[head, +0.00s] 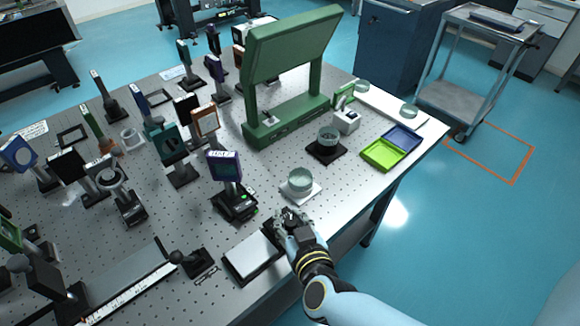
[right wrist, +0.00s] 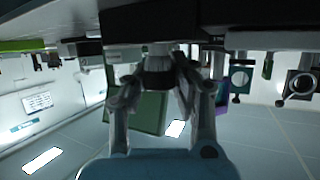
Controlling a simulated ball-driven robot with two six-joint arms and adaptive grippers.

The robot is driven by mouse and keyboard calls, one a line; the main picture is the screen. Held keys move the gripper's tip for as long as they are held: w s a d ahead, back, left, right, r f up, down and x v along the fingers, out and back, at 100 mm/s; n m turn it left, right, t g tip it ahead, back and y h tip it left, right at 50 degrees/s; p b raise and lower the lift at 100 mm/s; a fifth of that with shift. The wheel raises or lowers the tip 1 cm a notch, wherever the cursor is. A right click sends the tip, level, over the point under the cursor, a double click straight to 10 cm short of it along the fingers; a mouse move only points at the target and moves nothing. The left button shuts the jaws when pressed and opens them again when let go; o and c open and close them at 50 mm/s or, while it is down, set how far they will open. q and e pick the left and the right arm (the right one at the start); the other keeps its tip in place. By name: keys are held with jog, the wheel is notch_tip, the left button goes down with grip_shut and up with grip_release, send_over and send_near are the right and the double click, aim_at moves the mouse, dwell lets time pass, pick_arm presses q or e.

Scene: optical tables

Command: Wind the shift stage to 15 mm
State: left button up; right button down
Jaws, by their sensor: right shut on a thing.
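The shift stage, as far as I can tell, is the low black unit with a pale flat top plate (head: 252,256) near the front edge of the table. My right gripper (head: 286,220) is at its right end, low over the table. In the right wrist view my right gripper (right wrist: 160,72) is shut on a dark round knob (right wrist: 157,80) below a dark body. The fingers hide part of the knob. The stage's scale and reading cannot be made out. My left gripper is not in view.
A glass dish on a white base (head: 300,184) is beyond my right gripper. Green and blue trays (head: 384,154) sit at the right edge.

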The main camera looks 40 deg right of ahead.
jog(key=shift+s+f, duration=0.1)
jog(key=shift+s, duration=0.05)
jog(key=c, duration=1)
grip_release()
